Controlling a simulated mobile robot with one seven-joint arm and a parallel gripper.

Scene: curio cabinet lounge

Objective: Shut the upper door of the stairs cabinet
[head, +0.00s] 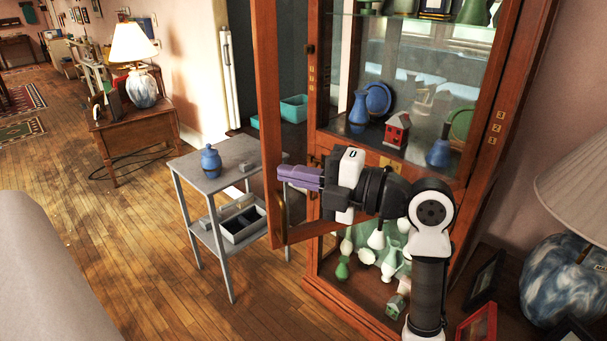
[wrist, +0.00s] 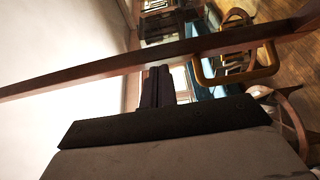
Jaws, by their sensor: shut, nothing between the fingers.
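The tall wooden cabinet (head: 492,135) has glass panes and shelves. Its upper door (head: 268,110) stands open, swung out to the left and seen nearly edge-on in the head view. My gripper (head: 282,173), with purple fingers, is shut and empty. Its tips point left at the door's lower part, by the outer stile. In the wrist view the dark shut fingers (wrist: 158,72) end close to the wooden door strip (wrist: 110,67), with a looped handle (wrist: 235,82) to their right. I cannot tell whether they touch the door.
A grey two-tier side table (head: 207,168) with a blue jar (head: 210,161) stands left of the open door. A lamp (head: 568,240) and picture frames (head: 484,280) sit at right. Blue vases and a red house stand inside the cabinet.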

